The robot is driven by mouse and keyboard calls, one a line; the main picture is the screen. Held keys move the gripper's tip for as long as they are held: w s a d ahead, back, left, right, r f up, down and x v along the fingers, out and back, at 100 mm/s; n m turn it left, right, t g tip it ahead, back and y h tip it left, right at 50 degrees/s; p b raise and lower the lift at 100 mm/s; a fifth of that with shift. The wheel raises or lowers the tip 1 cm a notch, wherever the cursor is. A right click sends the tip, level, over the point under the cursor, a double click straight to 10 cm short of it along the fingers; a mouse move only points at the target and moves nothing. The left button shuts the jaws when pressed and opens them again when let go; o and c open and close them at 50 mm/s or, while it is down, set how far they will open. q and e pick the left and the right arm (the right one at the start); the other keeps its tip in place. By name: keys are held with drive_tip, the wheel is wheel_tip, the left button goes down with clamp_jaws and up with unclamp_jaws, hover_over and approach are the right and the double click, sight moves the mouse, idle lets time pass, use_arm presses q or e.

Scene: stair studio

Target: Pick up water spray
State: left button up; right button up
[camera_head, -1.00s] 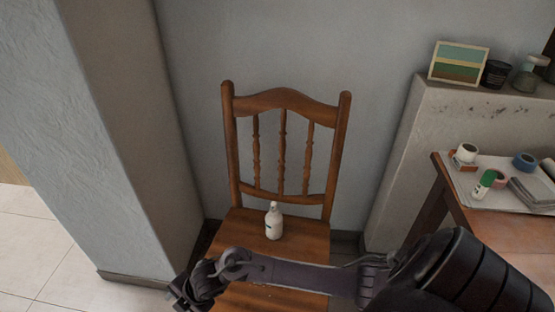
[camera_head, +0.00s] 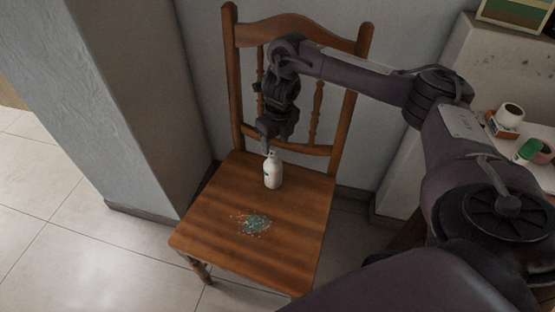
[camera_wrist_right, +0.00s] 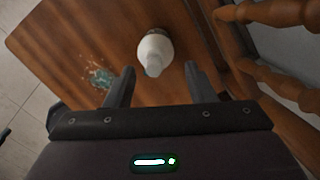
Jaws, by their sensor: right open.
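The water spray is a small white bottle (camera_head: 273,172) standing upright on the seat of a wooden chair (camera_head: 205,215). In the right wrist view the bottle (camera_wrist_right: 156,50) shows from above, a little beyond the gap between the two open fingers of the right gripper (camera_wrist_right: 158,80). The fingers appear apart from it, and nothing is between their tips. The left gripper is not in view.
A greenish speckled patch (camera_head: 254,224) lies on the seat in front of the bottle. The chair back (camera_head: 300,30) rises close behind the gripper. Tiled floor is free at left.

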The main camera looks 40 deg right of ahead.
sight(273, 149)
drive_tip(key=shift+a+f, duration=0.2)
drive_tip(key=shift+f, duration=0.3)
drive_tip(key=f, duration=0.2)
drive_tip(key=f+b, duration=0.1)
drive_tip(key=f, duration=0.1)
drive_tip(key=shift+w+a+f, duration=0.2)
drive_tip(key=shift+f, duration=0.05)
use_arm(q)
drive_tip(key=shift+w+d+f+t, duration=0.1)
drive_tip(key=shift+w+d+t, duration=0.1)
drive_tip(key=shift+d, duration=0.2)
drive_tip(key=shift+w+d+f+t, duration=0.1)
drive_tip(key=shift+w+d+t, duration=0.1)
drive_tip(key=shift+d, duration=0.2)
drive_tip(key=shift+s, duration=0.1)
use_arm(e)
drive_tip(key=shift+r, duration=0.1)
clamp_jaws()
